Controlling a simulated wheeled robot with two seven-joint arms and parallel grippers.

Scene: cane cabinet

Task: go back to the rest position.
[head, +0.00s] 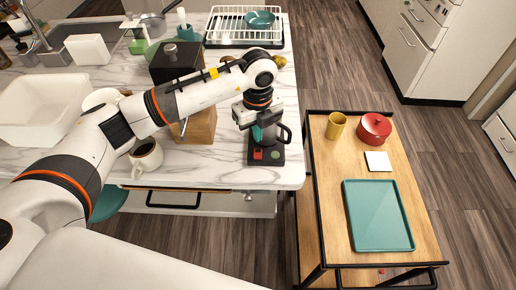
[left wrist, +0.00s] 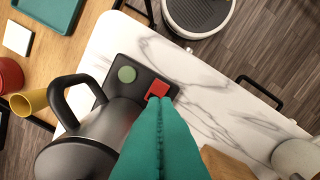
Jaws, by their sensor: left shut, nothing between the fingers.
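My left gripper (head: 259,138) is over the dark base (head: 275,158) at the counter's right edge. In the left wrist view its teal fingers (left wrist: 160,103) are shut together, with nothing between them. The fingertips line up with the red square button (left wrist: 158,89) on the base; I cannot tell if they touch it. A round green button (left wrist: 127,74) is beside it. A dark kettle (left wrist: 90,135) with a loop handle stands on the base, right beside the fingers. My right gripper is not in view.
A wooden cart (head: 322,195) beside the counter holds a yellow cup (head: 336,125), red pot (head: 375,129), white square (head: 378,161) and teal tray (head: 378,216). A mug of dark liquid (head: 146,156), wooden block (head: 200,126) and dish rack (head: 240,39) are on the marble counter.

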